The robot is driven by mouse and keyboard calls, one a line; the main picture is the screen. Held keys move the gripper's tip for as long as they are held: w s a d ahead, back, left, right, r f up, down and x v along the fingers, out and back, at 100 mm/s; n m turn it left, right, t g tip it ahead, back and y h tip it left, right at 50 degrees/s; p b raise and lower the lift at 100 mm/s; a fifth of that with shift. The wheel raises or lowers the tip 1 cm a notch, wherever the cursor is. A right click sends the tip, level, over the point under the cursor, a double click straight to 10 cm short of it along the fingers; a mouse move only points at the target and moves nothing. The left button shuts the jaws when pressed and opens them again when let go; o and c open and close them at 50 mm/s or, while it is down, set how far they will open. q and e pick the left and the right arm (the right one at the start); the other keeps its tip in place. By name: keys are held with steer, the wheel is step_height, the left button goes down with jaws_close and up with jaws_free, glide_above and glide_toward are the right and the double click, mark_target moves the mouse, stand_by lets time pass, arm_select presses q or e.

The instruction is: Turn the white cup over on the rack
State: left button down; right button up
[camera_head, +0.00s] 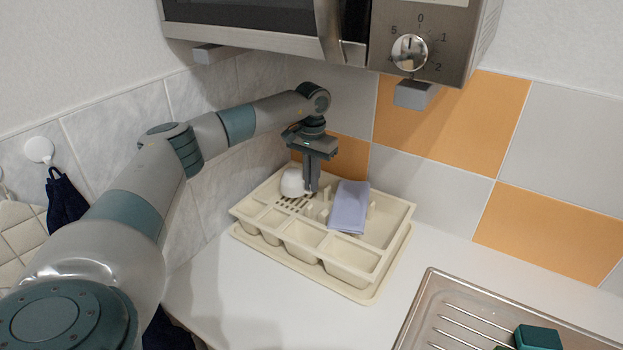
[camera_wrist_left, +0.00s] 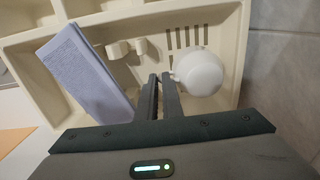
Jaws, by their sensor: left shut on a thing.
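The white cup (camera_head: 292,183) is at the back left of the cream dish rack (camera_head: 340,281), over the slotted part. In the left wrist view the cup (camera_wrist_left: 198,72) shows a smooth, rounded closed side and no opening faces that camera. My left gripper (camera_head: 312,188) points down into the rack just right of the cup. In the left wrist view its fingers (camera_wrist_left: 160,82) are close together at the cup's handle side and shut on the handle, which they mostly hide. My right gripper is not in view.
A lilac cloth or sponge-like block (camera_head: 349,207) leans in the rack just right of my gripper. A microwave (camera_head: 421,42) hangs above. A metal sink (camera_head: 450,310) with a green block (camera_head: 538,337) is at lower right. The white counter between is clear.

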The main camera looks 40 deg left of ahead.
arm_select(q)
steer(key=shift+f+b, duration=1.05)
steer(key=shift+f, duration=0.85)
steer(key=c, duration=1.8)
jaws_free()
steer(key=shift+c, duration=0.2)
